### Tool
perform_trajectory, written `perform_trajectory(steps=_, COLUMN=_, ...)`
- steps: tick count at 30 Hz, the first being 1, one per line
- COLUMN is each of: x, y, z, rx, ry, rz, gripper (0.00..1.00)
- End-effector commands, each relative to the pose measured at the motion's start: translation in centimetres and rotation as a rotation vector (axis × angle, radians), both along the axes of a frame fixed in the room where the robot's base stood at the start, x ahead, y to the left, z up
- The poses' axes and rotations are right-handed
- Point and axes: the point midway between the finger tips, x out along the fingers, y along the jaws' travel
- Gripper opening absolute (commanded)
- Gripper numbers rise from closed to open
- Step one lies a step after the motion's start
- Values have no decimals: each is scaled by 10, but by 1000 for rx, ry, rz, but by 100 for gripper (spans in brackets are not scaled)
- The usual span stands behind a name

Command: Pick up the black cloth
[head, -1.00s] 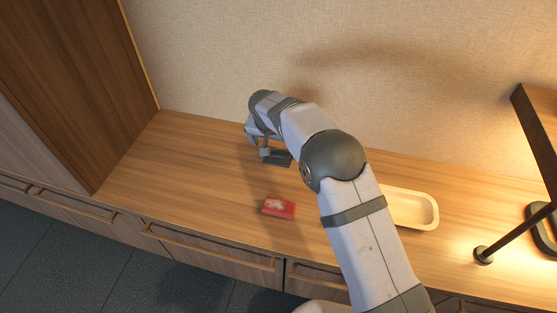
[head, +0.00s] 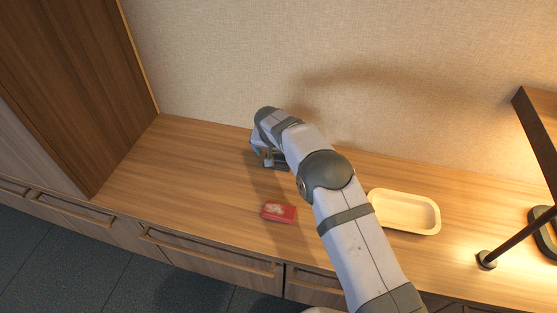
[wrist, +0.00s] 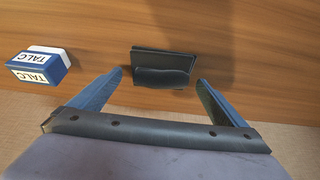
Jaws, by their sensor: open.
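The black cloth (wrist: 163,62) looks like a dark folded pad with a rolled near edge, lying on the wooden counter. In the wrist view it lies ahead of and between the fingertips of my gripper (wrist: 159,78), apart from both. My gripper is open and empty. In the head view my gripper (head: 266,158) is over the back of the counter, and the cloth (head: 281,164) shows as a small dark patch beside it, partly hidden by my arm.
A blue and white TALC box (wrist: 40,66) stands left of the gripper in the wrist view. A red packet (head: 279,212) lies nearer the counter's front edge. A cream tray (head: 433,229) and a lamp (head: 487,260) stand at the right. The left of the counter is clear.

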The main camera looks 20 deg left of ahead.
Motion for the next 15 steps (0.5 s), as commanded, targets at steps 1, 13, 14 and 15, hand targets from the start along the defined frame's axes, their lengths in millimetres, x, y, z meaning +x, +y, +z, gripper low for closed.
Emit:
perform_trajectory(steps=1, x=1, y=0, z=-2, rx=1, ry=-1, rz=0, gripper=96)
perform_trajectory(steps=13, x=1, y=0, z=-3, rx=0, ry=0, rz=0, gripper=60)
perform_trajectory(steps=14, x=1, y=0, z=-3, rx=0, ry=0, rz=0, gripper=53)
perform_trajectory(steps=15, x=1, y=0, z=-3, rx=0, ry=0, rz=0, gripper=52)
